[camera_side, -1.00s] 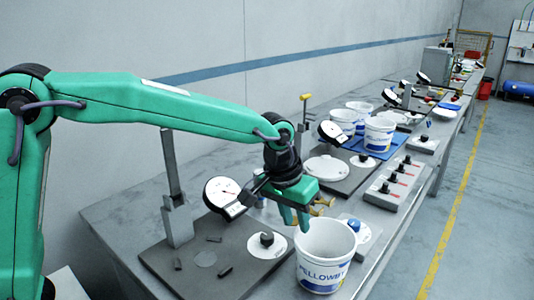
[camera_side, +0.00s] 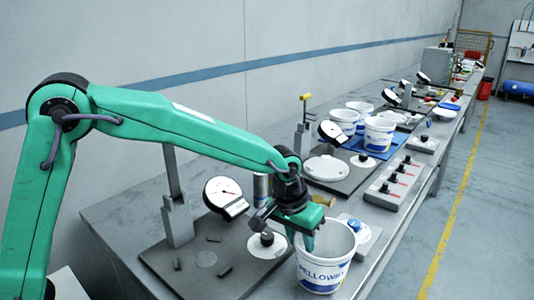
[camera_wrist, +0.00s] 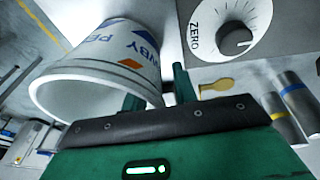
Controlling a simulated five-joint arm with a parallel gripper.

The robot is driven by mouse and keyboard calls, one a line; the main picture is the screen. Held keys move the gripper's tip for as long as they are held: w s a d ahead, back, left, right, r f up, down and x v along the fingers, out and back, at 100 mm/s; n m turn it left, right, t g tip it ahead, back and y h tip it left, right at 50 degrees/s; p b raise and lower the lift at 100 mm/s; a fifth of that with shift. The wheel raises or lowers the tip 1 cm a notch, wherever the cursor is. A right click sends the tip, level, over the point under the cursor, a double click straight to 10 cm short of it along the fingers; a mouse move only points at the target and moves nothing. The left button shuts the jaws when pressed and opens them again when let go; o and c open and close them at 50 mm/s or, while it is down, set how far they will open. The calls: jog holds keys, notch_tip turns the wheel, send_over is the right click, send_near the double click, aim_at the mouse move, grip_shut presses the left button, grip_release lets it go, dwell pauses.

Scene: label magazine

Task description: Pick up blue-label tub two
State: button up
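A white tub (camera_side: 330,272) with blue "PELLOWBY" lettering stands upright at the front edge of the bench in the side view. It fills the upper left of the wrist view (camera_wrist: 105,60), its open mouth toward the lower left. My gripper (camera_side: 306,245) is at the tub's left rim, pointing down. In the wrist view my gripper (camera_wrist: 157,84) is open, with one finger at the tub's mouth and the other outside its wall. Contact is not clear. Two similar blue-lettered tubs (camera_side: 379,134) and (camera_side: 343,122) stand farther back, with another tub (camera_side: 359,107) behind. No tub number is legible.
A dark plate (camera_side: 195,262) with a dial gauge (camera_side: 226,197) on a post lies left of the tub. A round "ZERO" knob plate (camera_wrist: 233,28) is close beside it. A grey knob panel (camera_side: 393,187) and a blue mat (camera_side: 366,147) lie farther back.

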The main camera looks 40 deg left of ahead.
dwell(0.5)
grip_shut()
jog(key=shift+r, duration=0.8)
notch_tip(320, 180, up, 2)
jog(key=shift+r, duration=0.15)
jog(key=s+d+r, duration=0.6)
jog(key=s+r, duration=0.1)
jog(key=s, duration=0.2)
jog(key=shift+s+d, duration=0.25)
jog(key=shift+d, duration=0.15)
